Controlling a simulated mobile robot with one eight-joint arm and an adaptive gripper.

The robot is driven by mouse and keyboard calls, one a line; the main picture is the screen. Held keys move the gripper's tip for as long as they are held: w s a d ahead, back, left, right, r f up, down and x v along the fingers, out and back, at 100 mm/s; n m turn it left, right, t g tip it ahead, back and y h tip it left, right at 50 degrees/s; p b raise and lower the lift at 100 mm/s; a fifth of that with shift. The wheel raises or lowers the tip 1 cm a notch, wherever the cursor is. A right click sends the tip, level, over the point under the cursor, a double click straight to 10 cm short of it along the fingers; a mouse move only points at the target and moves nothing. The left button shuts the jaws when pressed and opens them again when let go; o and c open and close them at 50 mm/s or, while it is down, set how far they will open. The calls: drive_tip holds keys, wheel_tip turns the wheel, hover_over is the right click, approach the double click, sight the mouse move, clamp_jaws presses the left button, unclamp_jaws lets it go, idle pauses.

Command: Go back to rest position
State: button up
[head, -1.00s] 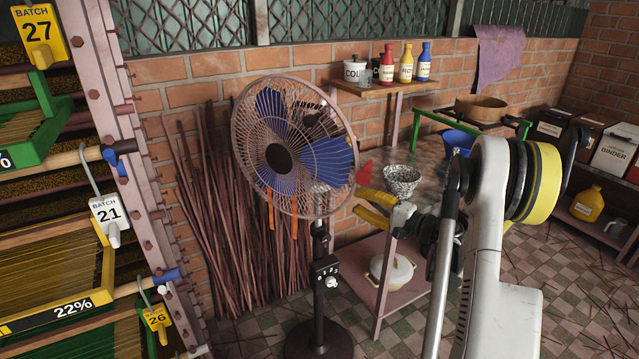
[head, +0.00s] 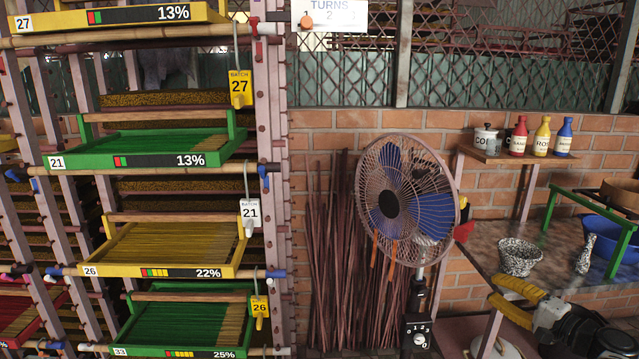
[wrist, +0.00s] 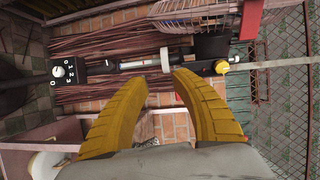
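My gripper (head: 508,298) shows at the lower right of the head view, its yellow fingers in front of the work table. In the wrist view the two yellow fingers (wrist: 158,95) curve up from the bottom with a clear gap between their tips. Nothing is between them. The pedestal fan (head: 390,205) stands left of the gripper in the head view. In the wrist view its pole (wrist: 140,63) runs sideways beyond the fingertips, apart from them. The fan's control box (wrist: 62,72) lies to the left there, with its dial at 0.
A rack with yellow and green trays (head: 160,258) fills the left of the head view. Bundled sticks (head: 330,245) lean on the brick wall behind the fan. The table (head: 480,250) carries a speckled bowl (head: 519,257) and pestle (head: 586,253). Bottles stand on a shelf (head: 500,157).

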drive_tip(key=s+a+r+n+g+h, duration=0.1)
drive_tip(key=s+a+r+n+g, duration=0.15)
drive_tip(key=a, duration=0.45)
drive_tip(key=s+a+r+n+g, duration=0.1)
drive_tip(key=s+a+g, duration=0.15)
drive_tip(key=a, duration=0.45)
drive_tip(key=s+a+r+n+g+h, duration=0.1)
drive_tip(key=s+a+r+n, duration=0.15)
drive_tip(key=a, duration=0.45)
drive_tip(key=s+a+f+n+g+h, duration=0.1)
drive_tip(key=s+a+n+h, duration=0.1)
drive_tip(key=s, duration=0.8)
drive_tip(key=s+a+f+n+g+h, duration=0.1)
drive_tip(key=s+a+n+h, duration=0.1)
drive_tip(key=s, duration=0.8)
drive_tip(key=shift+s+f+n+h, duration=0.3)
drive_tip(key=shift+n+h, duration=0.4)
drive_tip(key=shift+n, duration=0.5)
